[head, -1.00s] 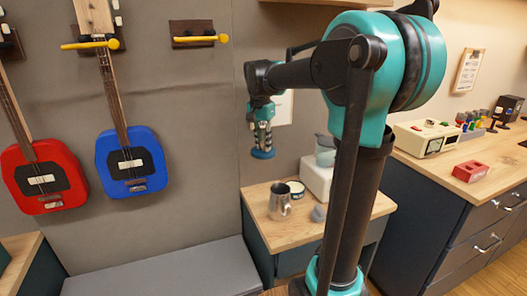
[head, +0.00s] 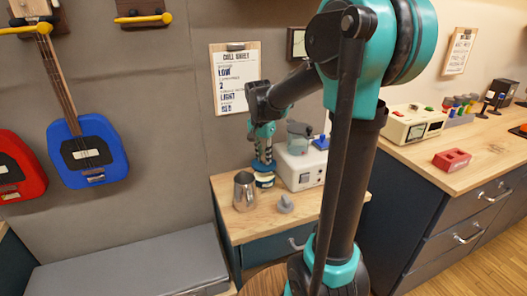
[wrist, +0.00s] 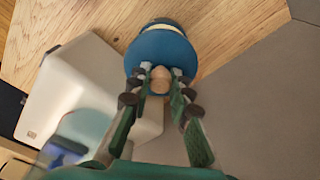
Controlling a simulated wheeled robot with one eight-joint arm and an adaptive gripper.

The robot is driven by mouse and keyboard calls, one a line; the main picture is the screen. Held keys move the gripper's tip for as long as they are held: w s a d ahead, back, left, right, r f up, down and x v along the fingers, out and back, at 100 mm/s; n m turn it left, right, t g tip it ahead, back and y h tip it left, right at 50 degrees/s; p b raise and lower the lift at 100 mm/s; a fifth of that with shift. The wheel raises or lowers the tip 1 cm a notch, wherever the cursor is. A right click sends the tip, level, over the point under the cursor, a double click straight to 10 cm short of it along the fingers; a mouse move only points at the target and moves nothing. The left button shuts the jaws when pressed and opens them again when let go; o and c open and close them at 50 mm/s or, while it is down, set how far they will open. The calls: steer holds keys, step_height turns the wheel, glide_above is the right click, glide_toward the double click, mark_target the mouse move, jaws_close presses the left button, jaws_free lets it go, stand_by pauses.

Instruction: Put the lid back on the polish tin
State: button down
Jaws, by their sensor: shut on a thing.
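A blue round lid (wrist: 160,47) with a pale wooden knob (wrist: 160,80) is between my gripper's fingers (wrist: 160,76). In the head view, my gripper (head: 264,150) points down, shut on the knob, with the lid (head: 263,166) just below it. The polish tin (head: 265,181), cream with a dark label, stands on the small wooden table right under the lid. In the wrist view, the tin (wrist: 166,25) shows only in part past the lid's far edge. The lid hides its opening. I cannot tell whether lid and tin touch.
A metal mug (head: 244,191) stands close left of the tin. A grey pointed object (head: 285,204) is in front on the table (head: 240,224). A white box-shaped device (head: 306,168) stands close on the right, with a grey-green object (head: 299,137) on it.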

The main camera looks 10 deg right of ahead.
mark_target(263, 163)
steer(key=shift+f, duration=2.25)
steer(key=shift+f, duration=0.15)
stand_by(0.4)
steer(key=c, duration=1.3)
jaws_free()
steer(key=o, duration=0.5)
steer(key=shift+c, duration=0.2)
steer(key=shift+r, duration=3.5)
